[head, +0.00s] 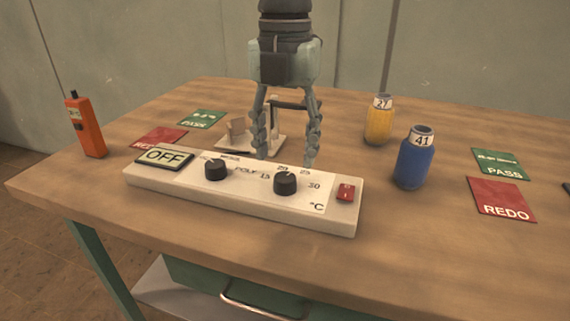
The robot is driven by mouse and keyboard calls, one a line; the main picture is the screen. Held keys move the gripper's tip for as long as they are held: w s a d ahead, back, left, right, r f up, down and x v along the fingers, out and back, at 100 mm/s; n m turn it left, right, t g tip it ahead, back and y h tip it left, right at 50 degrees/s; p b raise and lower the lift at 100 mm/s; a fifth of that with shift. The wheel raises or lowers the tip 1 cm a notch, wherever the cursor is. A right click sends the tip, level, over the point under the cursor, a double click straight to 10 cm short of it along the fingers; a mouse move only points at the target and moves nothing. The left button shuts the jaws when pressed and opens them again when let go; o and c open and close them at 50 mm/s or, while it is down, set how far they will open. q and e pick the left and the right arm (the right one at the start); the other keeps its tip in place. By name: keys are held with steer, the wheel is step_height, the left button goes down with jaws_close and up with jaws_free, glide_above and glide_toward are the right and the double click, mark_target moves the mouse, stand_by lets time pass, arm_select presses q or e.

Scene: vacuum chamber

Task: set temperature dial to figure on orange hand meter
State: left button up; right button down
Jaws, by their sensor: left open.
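The control panel (240,211) is a long white box near the table's front edge. Its right black knob (285,183) sits among figures such as 15, 20, 25 and 30 with °C, so it is the temperature dial. A second black knob (216,169) is to its left. The orange hand meter (86,127) stands upright at the table's left; its small display is too small to read. My left gripper (286,150) points down just behind the panel, fingers apart and empty, above and behind the temperature dial and not touching it. My right gripper is not in view.
An OFF display (165,157) and a red switch (346,190) sit on the panel. A yellow bottle (379,124) and blue bottle (414,162) stand to the right. A white tray (262,143) with small items lies behind my gripper. Green PASS and red REDO cards lie at both sides.

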mark_target(285, 177)
arm_select(q)
step_height(285, 177, down, 5)
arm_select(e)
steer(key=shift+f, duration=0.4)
arm_select(q)
steer(key=shift+c, duration=0.3)
steer(key=shift+w, duration=0.1)
steer(key=c, duration=1.1)
